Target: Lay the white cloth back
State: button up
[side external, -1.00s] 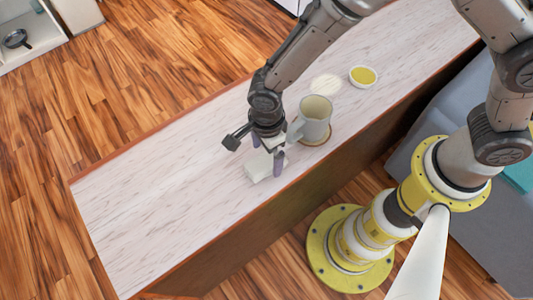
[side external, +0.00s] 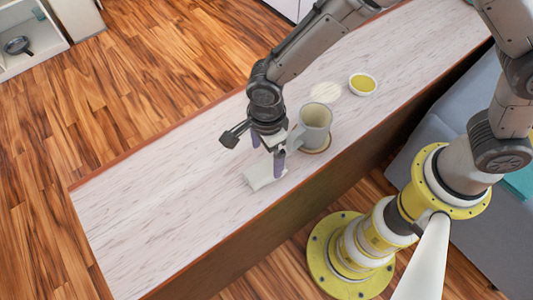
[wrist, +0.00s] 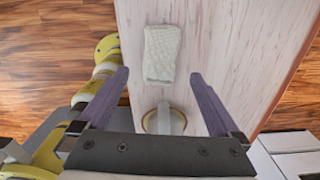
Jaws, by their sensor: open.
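The white cloth (side external: 262,176) lies on the pale wooden counter near its front edge. In the wrist view it is a small, textured, roughly rectangular piece (wrist: 161,54). My gripper (side external: 268,156) is over the cloth, pointing down, with its two purple-grey fingers apart. In the wrist view the open fingers (wrist: 160,74) stand on either side of the cloth's line, with nothing held between them. Whether the fingertips touch the cloth cannot be told.
A pale mug (side external: 316,118) stands on a round coaster just right of my gripper, very close to it. Behind it are a pale round disc (side external: 326,92) and a small bowl with yellow contents (side external: 362,84). The counter's left part (side external: 150,190) is clear.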

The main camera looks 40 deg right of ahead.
jog(key=shift+r, duration=0.65)
notch_tip(320, 180, up, 14)
dwell(0.6)
jog(key=shift+f, duration=0.1)
